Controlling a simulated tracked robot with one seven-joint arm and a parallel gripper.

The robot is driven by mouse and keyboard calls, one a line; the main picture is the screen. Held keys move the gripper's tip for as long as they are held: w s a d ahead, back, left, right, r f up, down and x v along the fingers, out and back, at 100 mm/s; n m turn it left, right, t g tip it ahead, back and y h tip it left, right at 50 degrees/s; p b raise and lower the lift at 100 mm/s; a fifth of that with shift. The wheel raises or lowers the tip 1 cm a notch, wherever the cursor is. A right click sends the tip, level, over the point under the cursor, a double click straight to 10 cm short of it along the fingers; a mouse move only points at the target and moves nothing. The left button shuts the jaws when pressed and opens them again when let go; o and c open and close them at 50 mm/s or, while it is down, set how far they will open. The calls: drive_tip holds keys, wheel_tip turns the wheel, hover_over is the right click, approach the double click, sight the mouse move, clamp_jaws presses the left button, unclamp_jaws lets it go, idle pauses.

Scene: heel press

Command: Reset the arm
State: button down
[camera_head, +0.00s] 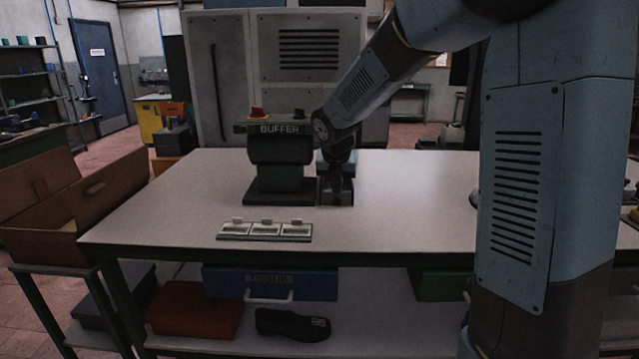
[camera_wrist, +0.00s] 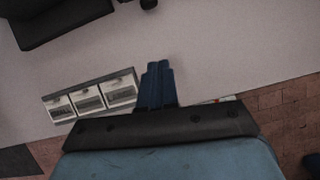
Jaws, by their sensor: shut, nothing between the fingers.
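My arm reaches over the white table (camera_head: 410,215) from the right in the head view. My gripper (camera_head: 337,202) points down beside the right side of a dark machine marked BUFFER (camera_head: 280,165). In the wrist view my gripper (camera_wrist: 157,68) has its two blue fingers together, with nothing held. Whether the fingertips touch the table cannot be told. A strip of three switches (camera_head: 265,230) lies at the table's front, left of the gripper; it also shows in the wrist view (camera_wrist: 90,97). Part of the table behind my arm is hidden.
A brown open box (camera_head: 75,205) stands at the left. Under the table are a blue drawer (camera_head: 270,283), an orange box (camera_head: 195,313) and a black shoe (camera_head: 292,325). The table's middle right is clear.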

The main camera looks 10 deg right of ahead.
drive_tip(key=s+d+r+m, duration=0.3)
drive_tip(key=s+r+m, duration=0.1)
drive_tip(key=s+m, duration=0.4)
drive_tip(key=s+d+r+m, duration=0.4)
drive_tip(key=s+r+m, duration=0.1)
drive_tip(key=s+m, duration=0.3)
drive_tip(key=s+d+m+y, duration=0.1)
drive_tip(key=s+d+m, duration=0.1)
drive_tip(key=s+m, duration=1.4)
drive_tip(key=shift+s+d+m+t, duration=0.25)
drive_tip(key=shift+s+m+t, duration=0.15)
